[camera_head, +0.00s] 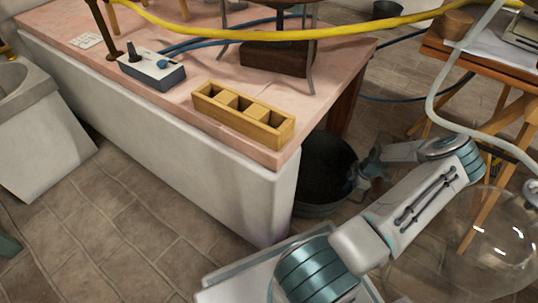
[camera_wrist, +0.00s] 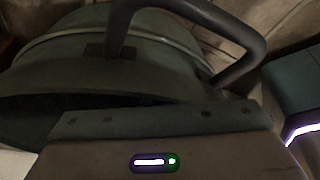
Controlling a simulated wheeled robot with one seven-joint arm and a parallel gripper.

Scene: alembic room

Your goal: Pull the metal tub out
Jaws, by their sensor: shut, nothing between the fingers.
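The dark grey metal tub (camera_head: 322,205) stands on the tiled floor by the end of the pink-topped counter. Part of it is hidden behind the counter corner. My gripper (camera_head: 368,167) is at the tub's right side, close to its rim. It is shut and empty, though its fingertips are hard to make out. In the wrist view the tub (camera_wrist: 60,65) fills the upper left. Its thick curved handle (camera_wrist: 190,8) arches across the top. I cannot tell whether my gripper touches the tub or handle.
The counter (camera_head: 200,160) rises left of the tub and carries a wooden compartment box (camera_head: 243,112) near its edge. A wooden table (camera_head: 490,62) stands at right. A clear glass vessel (camera_head: 495,245) is at lower right. Open tiled floor (camera_head: 140,215) lies at lower left.

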